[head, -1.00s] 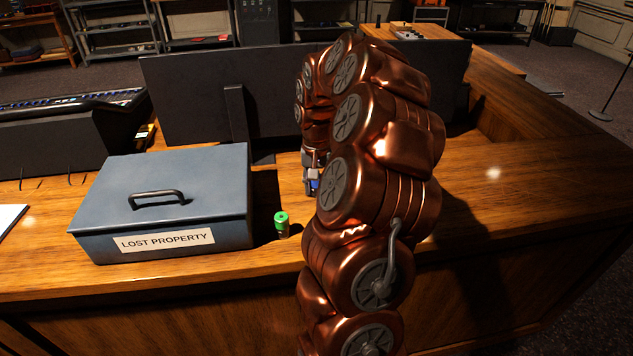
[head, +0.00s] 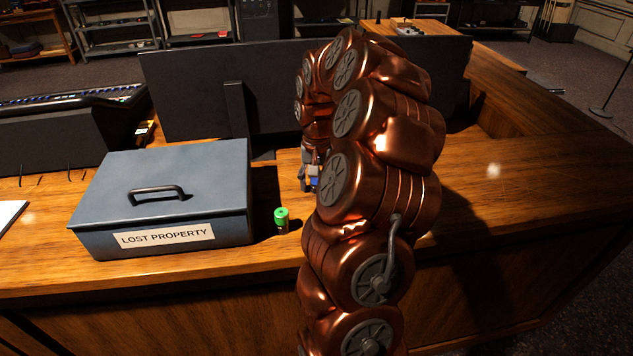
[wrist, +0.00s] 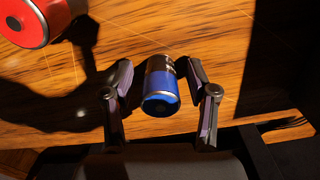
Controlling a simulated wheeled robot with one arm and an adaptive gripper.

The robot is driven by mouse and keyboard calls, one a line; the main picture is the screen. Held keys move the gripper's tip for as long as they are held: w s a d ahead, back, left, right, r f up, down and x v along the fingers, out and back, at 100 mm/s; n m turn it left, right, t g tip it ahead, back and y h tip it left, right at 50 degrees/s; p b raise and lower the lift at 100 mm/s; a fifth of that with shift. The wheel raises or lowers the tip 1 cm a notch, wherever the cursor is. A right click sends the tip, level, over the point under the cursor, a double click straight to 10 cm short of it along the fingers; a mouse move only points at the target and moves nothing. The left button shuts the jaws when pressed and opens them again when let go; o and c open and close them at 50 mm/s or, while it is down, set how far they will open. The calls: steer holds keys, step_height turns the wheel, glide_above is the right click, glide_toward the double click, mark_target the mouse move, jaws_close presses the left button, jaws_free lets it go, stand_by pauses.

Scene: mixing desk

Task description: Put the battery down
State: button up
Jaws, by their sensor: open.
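A blue battery (wrist: 160,88) with a metallic band sits between the fingers of my gripper (wrist: 160,95) in the wrist view. The fingers are open, with a gap on the left side; the right finger is very close to the battery, and I cannot tell if it touches. The wooden desk lies beneath. In the head view my gripper (head: 308,172) is mostly hidden behind my copper arm, with only a bit of the blue battery (head: 314,182) showing low over the desk.
A red cylinder (wrist: 24,20) lies at the top left of the wrist view. In the head view a green-topped cylinder (head: 282,218) stands beside the blue-grey lost property box (head: 165,200). A dark monitor (head: 195,95) stands behind. The desk's right side (head: 530,190) is clear.

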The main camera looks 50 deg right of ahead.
step_height(320, 180, up, 12)
steer(key=b, duration=0.4)
steer(key=shift+r, duration=0.1)
stand_by(0.3)
stand_by(0.5)
